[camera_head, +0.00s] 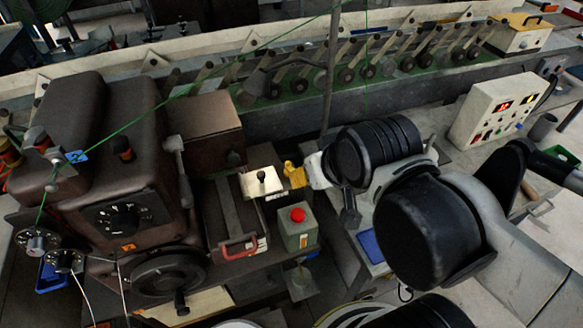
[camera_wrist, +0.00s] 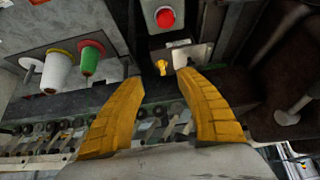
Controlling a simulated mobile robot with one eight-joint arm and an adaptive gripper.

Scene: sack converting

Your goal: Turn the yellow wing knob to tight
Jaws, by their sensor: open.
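The yellow wing knob (camera_wrist: 162,68) shows small in the wrist view, on a grey surface just beyond my fingertips. It stands beside a pale metal plate (camera_wrist: 196,52) and below a red button in that picture. My gripper (camera_wrist: 160,80) is open, its two yellow fingers apart, with the knob in line with the gap between them. I see no contact. In the head view my gripper (camera_head: 294,174) is a small yellow patch at the end of the white wrist. The knob cannot be told apart from the fingers there, and its turn position is unclear.
A grey box with a red button (camera_head: 297,214) stands close in front of my gripper. A brown machine housing (camera_head: 110,140) fills the left. A white control box (camera_head: 495,110) stands at the right. Thread spools (camera_wrist: 60,72) show at left in the wrist view.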

